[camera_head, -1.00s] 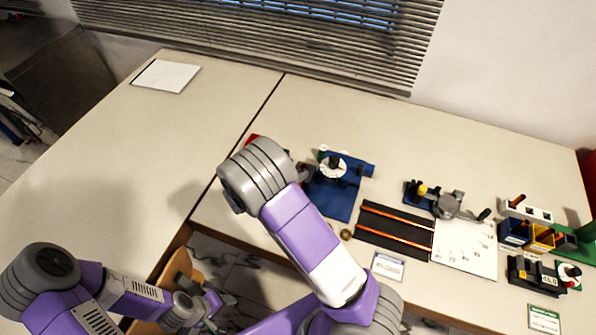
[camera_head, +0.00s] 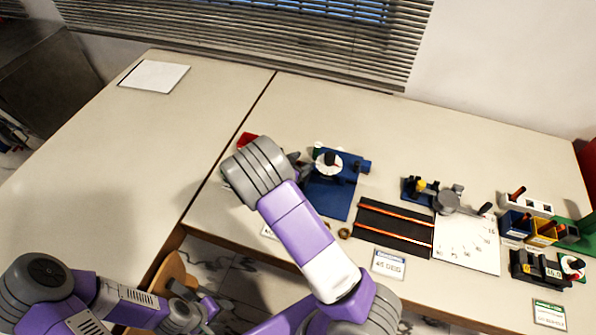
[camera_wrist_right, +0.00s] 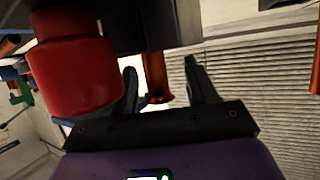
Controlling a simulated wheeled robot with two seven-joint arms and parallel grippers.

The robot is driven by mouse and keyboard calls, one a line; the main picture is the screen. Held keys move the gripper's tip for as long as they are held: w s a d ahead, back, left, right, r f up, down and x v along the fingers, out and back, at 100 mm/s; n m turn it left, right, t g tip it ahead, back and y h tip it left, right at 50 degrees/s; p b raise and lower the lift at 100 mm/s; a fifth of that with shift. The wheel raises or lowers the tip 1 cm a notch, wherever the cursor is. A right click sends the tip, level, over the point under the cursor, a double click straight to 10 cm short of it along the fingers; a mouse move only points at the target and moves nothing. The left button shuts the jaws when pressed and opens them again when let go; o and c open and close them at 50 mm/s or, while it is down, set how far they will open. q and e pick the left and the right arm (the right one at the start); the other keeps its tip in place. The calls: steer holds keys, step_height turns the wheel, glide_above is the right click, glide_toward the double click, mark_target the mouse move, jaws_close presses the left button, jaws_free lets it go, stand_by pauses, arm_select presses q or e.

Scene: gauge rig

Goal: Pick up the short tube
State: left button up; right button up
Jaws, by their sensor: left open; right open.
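A copper-coloured tube (camera_wrist_right: 154,80) shows in the right wrist view, between the two dark fingers of my right gripper (camera_wrist_right: 163,76). Those fingers are open, with a gap visible on the tube's right side. I cannot tell whether either finger touches it. The tube's far end runs behind a dark block. In the head view my right arm's grey joint hides most of the right gripper and the tube. My left gripper (camera_head: 207,308) is open and empty, low at the left, off the table's front edge.
A red cylinder (camera_wrist_right: 75,75) is close beside the right gripper in the wrist view. A blue fixture (camera_head: 331,195), a black rack (camera_head: 385,243) with orange rods, a white angle sheet (camera_head: 467,245) and small bins (camera_head: 543,236) stand rightward. The left tabletop (camera_head: 120,160) is mostly clear.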

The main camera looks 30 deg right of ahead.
jaws_close()
